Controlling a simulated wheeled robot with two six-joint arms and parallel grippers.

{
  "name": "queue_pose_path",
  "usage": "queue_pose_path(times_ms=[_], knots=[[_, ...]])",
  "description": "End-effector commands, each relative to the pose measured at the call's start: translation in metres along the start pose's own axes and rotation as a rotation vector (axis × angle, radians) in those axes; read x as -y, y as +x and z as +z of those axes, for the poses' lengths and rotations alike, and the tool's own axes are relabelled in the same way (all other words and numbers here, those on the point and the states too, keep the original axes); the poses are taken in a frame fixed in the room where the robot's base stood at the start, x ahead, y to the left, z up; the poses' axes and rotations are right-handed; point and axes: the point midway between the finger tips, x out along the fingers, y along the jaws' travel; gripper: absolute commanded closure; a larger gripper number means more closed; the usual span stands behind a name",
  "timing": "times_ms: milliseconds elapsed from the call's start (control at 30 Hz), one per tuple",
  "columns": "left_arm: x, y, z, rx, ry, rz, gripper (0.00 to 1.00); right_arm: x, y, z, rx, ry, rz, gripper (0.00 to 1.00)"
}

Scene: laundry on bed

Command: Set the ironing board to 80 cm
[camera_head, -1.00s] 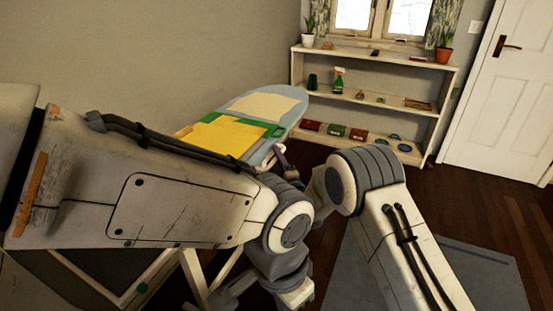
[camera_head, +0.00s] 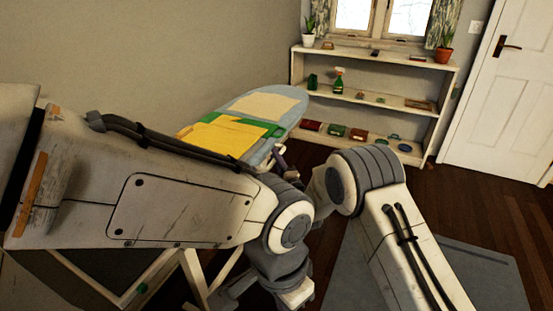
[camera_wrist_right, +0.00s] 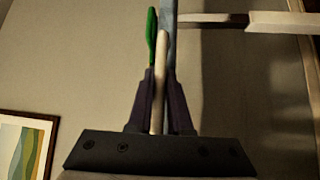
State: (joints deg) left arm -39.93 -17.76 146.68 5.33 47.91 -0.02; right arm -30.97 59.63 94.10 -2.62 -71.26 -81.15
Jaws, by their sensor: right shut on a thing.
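The ironing board (camera_head: 286,101) stands beyond my arms in the head view. Its top is blue-grey, with yellow, green and cream cloth on it. Pale legs (camera_head: 193,277) show below, partly hidden by my left arm. My right gripper (camera_head: 280,156) is at the board's near right edge, mostly hidden behind my arm. In the right wrist view, its dark purple fingers (camera_wrist_right: 161,102) are closed around a pale bar (camera_wrist_right: 160,72). The blue-grey board (camera_wrist_right: 170,25) shows edge-on just behind the bar, beside a green strip (camera_wrist_right: 151,35). My left gripper's fingers are not visible.
A white shelf (camera_head: 385,101) with small items and plants stands at the back under the window. A white door (camera_head: 505,110) is at the right. A grey mat (camera_head: 470,270) lies on the dark floor. My left arm blocks much of the lower left view.

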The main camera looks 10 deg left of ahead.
Motion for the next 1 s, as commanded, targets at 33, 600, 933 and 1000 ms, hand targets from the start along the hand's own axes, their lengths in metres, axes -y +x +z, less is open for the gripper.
queue_pose_path(times_ms=[33, 600, 933, 1000], knots=[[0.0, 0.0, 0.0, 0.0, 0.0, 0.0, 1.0, 0.001, -0.001, 0.0, 0.001, 0.0, -0.002, 1.0], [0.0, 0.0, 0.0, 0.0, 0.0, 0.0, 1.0, 0.001, -0.001, 0.001, 0.001, 0.0, -0.002, 1.0], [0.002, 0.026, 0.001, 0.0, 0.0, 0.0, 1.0, 0.034, -0.005, 0.005, 0.002, 0.0, -0.01, 1.0], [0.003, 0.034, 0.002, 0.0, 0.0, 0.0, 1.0, 0.046, -0.007, 0.006, 0.002, -0.001, -0.014, 1.0]])
